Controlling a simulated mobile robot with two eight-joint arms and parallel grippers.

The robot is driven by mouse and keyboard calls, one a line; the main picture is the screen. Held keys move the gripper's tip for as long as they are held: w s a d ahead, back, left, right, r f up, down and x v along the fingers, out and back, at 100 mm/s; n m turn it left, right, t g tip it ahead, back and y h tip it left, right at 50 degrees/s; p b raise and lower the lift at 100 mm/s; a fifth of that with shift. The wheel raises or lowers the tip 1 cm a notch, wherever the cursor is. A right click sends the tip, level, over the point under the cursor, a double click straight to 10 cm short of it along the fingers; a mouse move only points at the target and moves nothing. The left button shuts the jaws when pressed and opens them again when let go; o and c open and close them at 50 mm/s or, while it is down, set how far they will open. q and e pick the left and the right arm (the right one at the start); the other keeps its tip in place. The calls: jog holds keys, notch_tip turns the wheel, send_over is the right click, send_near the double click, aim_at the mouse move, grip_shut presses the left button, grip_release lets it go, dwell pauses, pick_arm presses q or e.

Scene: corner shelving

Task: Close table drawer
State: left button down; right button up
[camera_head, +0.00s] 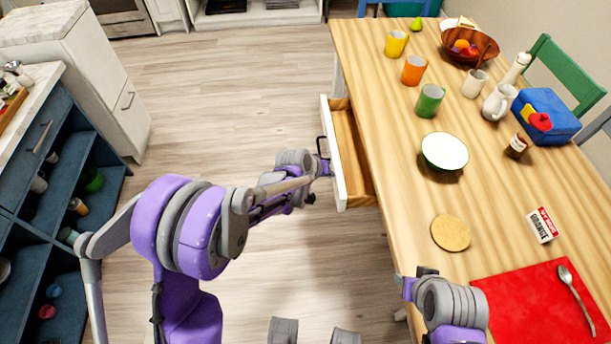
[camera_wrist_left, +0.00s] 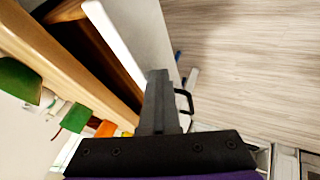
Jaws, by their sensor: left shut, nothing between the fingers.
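The table drawer (camera_head: 350,150) is pulled out of the long side of the wooden table (camera_head: 385,140). It has a white front (camera_head: 334,155) with a dark handle and a bare wooden inside. My left gripper (camera_head: 322,167) is at the outer face of the drawer front, close beside the handle. In the left wrist view the shut fingers (camera_wrist_left: 158,105) are empty and lie near the white front (camera_wrist_left: 125,40), with the dark handle (camera_wrist_left: 186,100) just to their right. I cannot tell whether they touch the front. My right arm shows at the bottom, by the table edge; its fingers are hard to make out.
On the table stand yellow, orange and green mugs, a white bowl (camera_head: 444,151), a fruit bowl (camera_head: 468,46), a blue lunch box (camera_head: 545,116) and a red mat (camera_head: 530,310). Blue shelving (camera_head: 60,200) is at the left. The floor (camera_head: 230,90) between is clear.

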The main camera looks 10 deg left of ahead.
pick_arm(q)
jog(key=d, duration=0.2)
jog(key=w+d, duration=0.1)
jog(key=d, duration=0.1)
jog(key=w+d, duration=0.1)
jog(key=d, duration=0.2)
jog(key=shift+b, duration=0.3)
jog(key=shift+a, duration=0.1)
